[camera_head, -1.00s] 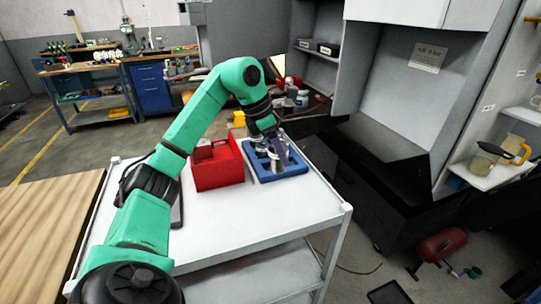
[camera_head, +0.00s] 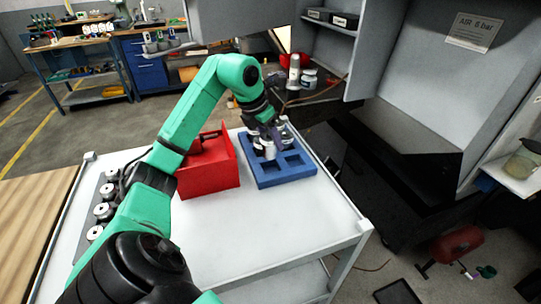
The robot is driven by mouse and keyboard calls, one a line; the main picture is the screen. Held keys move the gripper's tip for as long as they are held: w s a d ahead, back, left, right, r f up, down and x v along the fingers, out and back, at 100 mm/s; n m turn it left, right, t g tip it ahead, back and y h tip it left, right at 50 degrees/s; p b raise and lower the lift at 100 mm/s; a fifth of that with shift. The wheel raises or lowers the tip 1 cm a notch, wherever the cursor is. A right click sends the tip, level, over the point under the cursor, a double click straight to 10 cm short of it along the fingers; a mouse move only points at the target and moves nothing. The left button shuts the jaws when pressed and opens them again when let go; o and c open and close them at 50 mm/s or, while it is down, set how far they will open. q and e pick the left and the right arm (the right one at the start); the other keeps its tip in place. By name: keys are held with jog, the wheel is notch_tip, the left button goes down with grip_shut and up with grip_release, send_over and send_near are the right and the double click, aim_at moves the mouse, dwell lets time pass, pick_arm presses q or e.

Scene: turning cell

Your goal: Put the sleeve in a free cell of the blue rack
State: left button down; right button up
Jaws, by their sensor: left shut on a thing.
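The blue rack (camera_head: 279,182) lies on the white cart top. Two cells at its front look empty. Several silver metal parts stand in or over its rear half, partly hidden by my arm. My left gripper (camera_head: 268,138) reaches down over the rack from behind the red box and is shut on a silver sleeve (camera_head: 269,151). The sleeve is at the rack's middle, just behind the empty front cells. I cannot tell whether it is inside a cell or a little above one. My right gripper is not in view.
A red box (camera_head: 212,178) stands close to the left of the rack. Several round metal parts (camera_head: 103,211) lie in a tray at the cart's left edge. The cart top (camera_head: 240,235) in front is clear. A dark machine stands at the right.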

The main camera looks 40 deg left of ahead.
aim_at(271, 157)
pick_arm(q)
jog(key=shift+s+d+f, duration=0.1)
jog(key=shift+d+f, duration=0.05)
jog(key=shift+f, duration=1.05)
notch_tip(271, 157, down, 4)
jog(key=shift+r, duration=0.1)
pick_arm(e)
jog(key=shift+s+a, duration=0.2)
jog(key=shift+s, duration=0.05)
pick_arm(q)
jog(key=shift+c, duration=0.8)
grip_release()
jog(key=shift+s+f, duration=0.1)
jog(key=shift+f, duration=0.1)
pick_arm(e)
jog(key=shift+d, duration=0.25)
